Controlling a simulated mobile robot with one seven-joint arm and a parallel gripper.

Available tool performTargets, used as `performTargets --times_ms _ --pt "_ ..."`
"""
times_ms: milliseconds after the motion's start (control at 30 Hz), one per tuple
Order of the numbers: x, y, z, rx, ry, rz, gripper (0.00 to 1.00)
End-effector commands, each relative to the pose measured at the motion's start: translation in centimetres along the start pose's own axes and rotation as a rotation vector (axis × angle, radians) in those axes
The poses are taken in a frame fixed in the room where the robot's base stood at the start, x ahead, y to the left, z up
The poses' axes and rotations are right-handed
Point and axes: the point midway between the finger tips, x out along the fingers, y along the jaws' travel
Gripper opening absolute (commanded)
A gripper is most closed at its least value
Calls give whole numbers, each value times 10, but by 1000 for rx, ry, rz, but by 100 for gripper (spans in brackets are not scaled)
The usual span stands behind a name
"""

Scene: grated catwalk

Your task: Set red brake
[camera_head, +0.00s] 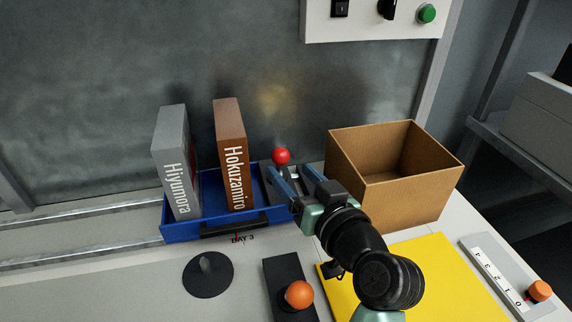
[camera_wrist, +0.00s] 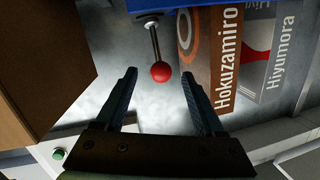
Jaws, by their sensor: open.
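The red brake is a lever with a round red knob (camera_head: 281,156), behind the right end of the blue tray, near the metal back wall. In the wrist view the red knob (camera_wrist: 161,71) tops a thin metal rod and sits between and just beyond my fingertips. My gripper (camera_head: 292,182) is open and empty, just in front of the knob; in the wrist view its two fingers (camera_wrist: 160,80) stand apart on either side of it. I cannot tell whether either finger touches the knob. The lever's base is partly hidden by my gripper in the head view.
A blue tray (camera_head: 180,232) holds a grey Hiyumora box (camera_head: 172,160) and a brown Hokuzamiro box (camera_head: 230,150). An open cardboard box (camera_head: 400,205) stands close right of my gripper. An orange-knobbed lever (camera_head: 299,294) and a dark disc (camera_head: 208,275) are in front. A yellow mat (camera_head: 440,270) lies right.

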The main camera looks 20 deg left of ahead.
Motion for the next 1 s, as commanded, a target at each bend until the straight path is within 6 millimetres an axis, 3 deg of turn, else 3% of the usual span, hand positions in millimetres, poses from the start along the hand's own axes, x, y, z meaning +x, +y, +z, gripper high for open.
performTargets --times_ms 200,400,600,1000 --pt "-50 1 0 2 0 4 71" --pt "-80 1 1 1 -2 3 71" --pt "-89 0 1 0 -3 0 71" --pt "-89 0 1 1 -2 1 71"
